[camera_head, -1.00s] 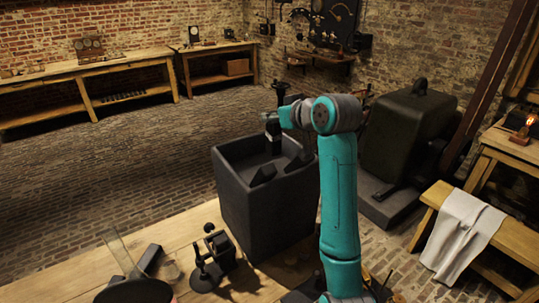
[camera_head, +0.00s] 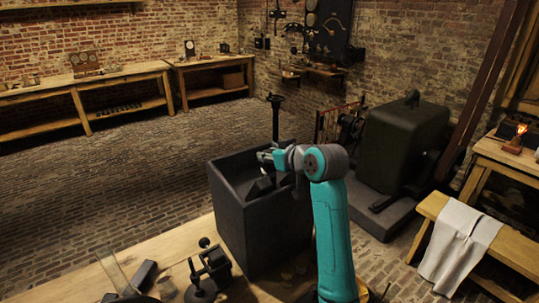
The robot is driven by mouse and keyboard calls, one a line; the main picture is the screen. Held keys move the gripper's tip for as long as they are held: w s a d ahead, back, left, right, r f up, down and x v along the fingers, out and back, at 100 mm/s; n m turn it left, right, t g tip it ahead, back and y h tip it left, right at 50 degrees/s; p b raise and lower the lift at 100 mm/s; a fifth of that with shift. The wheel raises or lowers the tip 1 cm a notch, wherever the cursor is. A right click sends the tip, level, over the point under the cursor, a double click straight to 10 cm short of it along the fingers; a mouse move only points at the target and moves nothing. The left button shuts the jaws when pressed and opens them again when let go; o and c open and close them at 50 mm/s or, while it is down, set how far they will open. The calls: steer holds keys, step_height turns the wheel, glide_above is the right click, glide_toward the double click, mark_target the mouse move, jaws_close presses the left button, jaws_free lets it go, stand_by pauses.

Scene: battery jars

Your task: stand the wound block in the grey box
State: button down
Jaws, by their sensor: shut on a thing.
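My gripper (camera_head: 268,160) is over the box's opening, low near the rim. It is shut on a small dark thing below its fingers, which I take to be the wound block (camera_head: 267,175). It is too small and dark to show its winding or whether it touches the box's floor. Another dark, angular shape (camera_head: 260,188) shows inside the box. My arm hides the box's right side.
The wooden table (camera_head: 185,248) in front holds a black apparatus (camera_head: 209,272), a glass sheet (camera_head: 117,272) and a dark block (camera_head: 144,274). A black post (camera_head: 276,115) shows just behind the box. A large dark machine (camera_head: 405,145) stands to the right. The brick floor to the left is clear.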

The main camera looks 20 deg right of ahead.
steer(key=c, duration=0.8)
jaws_free()
steer(key=shift+r, duration=0.15)
steer(key=v, duration=1.2)
